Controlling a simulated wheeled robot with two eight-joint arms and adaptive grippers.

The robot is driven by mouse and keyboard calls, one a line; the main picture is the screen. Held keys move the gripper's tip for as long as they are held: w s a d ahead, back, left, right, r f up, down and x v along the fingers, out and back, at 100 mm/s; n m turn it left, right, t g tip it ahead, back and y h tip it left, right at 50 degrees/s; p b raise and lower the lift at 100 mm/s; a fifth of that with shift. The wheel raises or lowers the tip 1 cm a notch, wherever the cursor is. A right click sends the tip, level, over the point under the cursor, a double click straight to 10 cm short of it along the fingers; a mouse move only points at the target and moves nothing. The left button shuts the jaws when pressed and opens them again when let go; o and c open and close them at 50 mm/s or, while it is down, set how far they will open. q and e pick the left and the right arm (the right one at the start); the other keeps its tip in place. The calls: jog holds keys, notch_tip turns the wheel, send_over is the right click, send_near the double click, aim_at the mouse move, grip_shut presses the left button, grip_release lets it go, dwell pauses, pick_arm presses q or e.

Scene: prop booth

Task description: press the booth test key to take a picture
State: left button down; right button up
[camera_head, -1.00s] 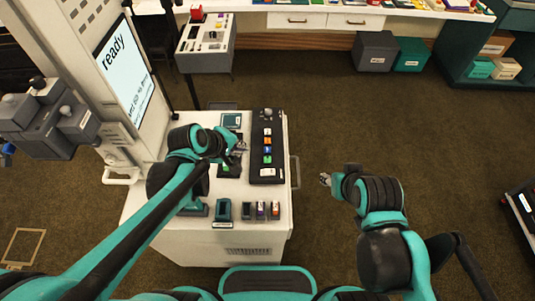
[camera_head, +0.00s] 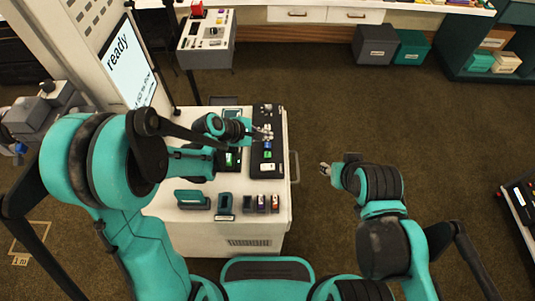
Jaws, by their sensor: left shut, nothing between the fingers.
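A black control panel (camera_head: 256,170) with a column of coloured keys lies on the white cart. A blue key (camera_head: 267,145), a green key (camera_head: 267,155) and a white key (camera_head: 267,167) show on it; labels are too small to read, so I cannot tell which is the test key. My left gripper (camera_head: 266,133) is shut and empty over the upper part of the panel, hiding the keys there. I cannot tell whether it touches one. The booth screen (camera_head: 128,65) at the left reads "ready". My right gripper (camera_head: 324,169) hangs over the floor right of the cart.
The white cart (camera_head: 255,225) also carries a teal stapler-like item (camera_head: 192,199) and several small items along its front edge. A handle (camera_head: 295,167) sticks out on its right side. A grey side table (camera_head: 205,58) stands behind. The floor to the right is open.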

aim_at(266, 155)
pick_arm(q)
notch_tip(266, 155, down, 8)
jog(key=b, duration=0.6)
jog(key=shift+f+b, duration=0.35)
jog(key=shift+b, duration=0.1)
dwell(0.8)
jog(key=shift+f+b, duration=0.4)
jog(key=shift+b, duration=0.05)
jog(key=shift+f+b, duration=0.35)
jog(key=shift+b, duration=0.05)
dwell(0.5)
jog(key=shift+r, duration=0.15)
jog(key=shift+r+p, duration=0.6)
jog(key=shift+r, duration=0.1)
